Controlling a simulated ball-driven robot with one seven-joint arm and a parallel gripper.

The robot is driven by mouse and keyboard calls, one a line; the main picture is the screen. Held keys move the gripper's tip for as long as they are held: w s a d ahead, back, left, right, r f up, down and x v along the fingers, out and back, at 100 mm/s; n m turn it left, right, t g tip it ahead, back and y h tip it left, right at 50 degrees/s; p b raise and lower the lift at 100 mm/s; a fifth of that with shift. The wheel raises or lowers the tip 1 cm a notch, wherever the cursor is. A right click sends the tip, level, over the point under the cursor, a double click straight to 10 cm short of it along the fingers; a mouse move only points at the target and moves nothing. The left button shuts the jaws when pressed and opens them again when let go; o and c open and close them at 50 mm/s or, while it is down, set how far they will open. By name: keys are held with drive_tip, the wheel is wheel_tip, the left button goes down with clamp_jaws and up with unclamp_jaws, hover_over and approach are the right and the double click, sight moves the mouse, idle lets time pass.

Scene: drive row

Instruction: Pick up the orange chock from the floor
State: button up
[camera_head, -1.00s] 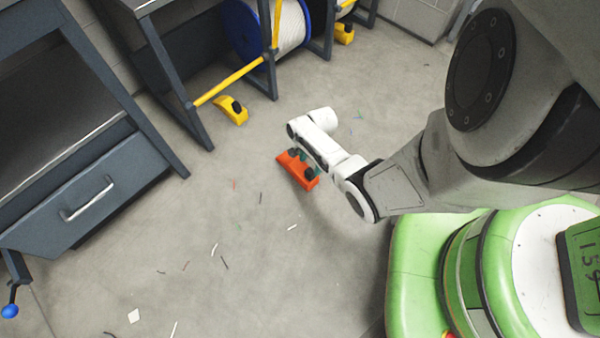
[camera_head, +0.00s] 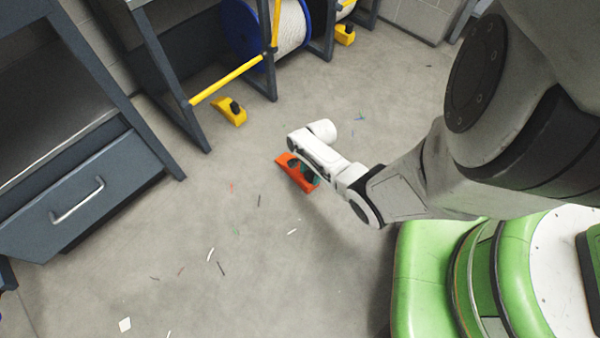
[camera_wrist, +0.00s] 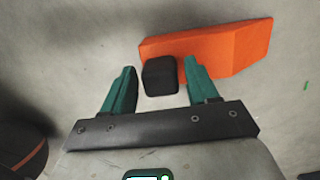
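The orange chock (camera_head: 285,161) lies on the floor, partly hidden behind my white wrist in the head view. In the wrist view the orange chock (camera_wrist: 230,48) spans the top middle to right, with its black block-shaped handle (camera_wrist: 160,76) facing me. My gripper (camera_wrist: 158,82) is open, its two green fingers apart.
A yellow chock (camera_head: 230,110) lies by the rack with a blue-flanged reel (camera_head: 275,28). Another yellow chock (camera_head: 344,34) is farther back. A workbench drawer (camera_head: 75,195) is at left. The floor around the orange chock is clear but for small scraps.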

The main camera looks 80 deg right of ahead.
clamp_jaws()
idle(0.3)
idle(0.5)
